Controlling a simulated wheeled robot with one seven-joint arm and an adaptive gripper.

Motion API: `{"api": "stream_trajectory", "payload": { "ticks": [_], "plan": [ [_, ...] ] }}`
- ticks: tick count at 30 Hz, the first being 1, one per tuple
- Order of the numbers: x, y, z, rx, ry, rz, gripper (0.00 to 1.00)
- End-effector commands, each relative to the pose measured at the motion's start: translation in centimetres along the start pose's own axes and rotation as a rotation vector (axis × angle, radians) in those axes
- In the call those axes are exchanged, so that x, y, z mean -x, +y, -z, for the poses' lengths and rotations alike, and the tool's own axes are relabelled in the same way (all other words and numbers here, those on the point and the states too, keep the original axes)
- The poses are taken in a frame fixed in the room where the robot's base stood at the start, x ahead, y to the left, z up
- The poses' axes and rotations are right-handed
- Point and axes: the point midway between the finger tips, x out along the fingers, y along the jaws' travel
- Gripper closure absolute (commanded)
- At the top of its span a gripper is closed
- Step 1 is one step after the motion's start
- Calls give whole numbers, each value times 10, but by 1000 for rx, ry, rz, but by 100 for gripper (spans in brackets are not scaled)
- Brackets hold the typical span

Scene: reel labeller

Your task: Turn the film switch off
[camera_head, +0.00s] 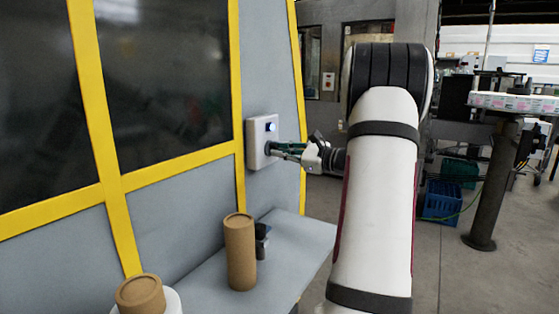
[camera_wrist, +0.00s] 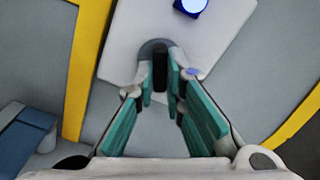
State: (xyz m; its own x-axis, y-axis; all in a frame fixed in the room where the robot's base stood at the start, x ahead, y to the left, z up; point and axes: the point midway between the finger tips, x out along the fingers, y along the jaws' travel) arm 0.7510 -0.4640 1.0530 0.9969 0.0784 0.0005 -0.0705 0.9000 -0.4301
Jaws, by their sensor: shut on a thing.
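The film switch is a dark upright knob (camera_wrist: 160,69) in a grey round seat on a white box (camera_head: 256,157). The box is fixed to the grey machine wall beside a yellow frame post; its face also shows in the wrist view (camera_wrist: 120,42). My gripper (camera_head: 272,148) reaches the box's lower part from the right. In the wrist view its green-padded fingers (camera_wrist: 160,88) are closed on either side of the knob. The fingertips partly hide the knob's lower end.
A lit blue-white lamp (camera_head: 271,127) sits on the box above the knob. Below, a grey shelf (camera_head: 290,250) carries a brown cardboard tube (camera_head: 240,255) and a small dark device (camera_head: 262,240). Another brown tube (camera_head: 140,296) stands at the lower left. Yellow-framed dark windows (camera_head: 170,75) fill the left.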

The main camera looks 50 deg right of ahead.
Motion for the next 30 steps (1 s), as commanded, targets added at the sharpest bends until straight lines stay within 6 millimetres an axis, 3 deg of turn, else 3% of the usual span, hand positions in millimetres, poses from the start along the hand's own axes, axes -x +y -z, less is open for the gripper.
{"api": "stream_trajectory", "payload": {
  "ticks": [30],
  "plan": [
    [1,0,4,931,2,-2,100]
  ]
}}
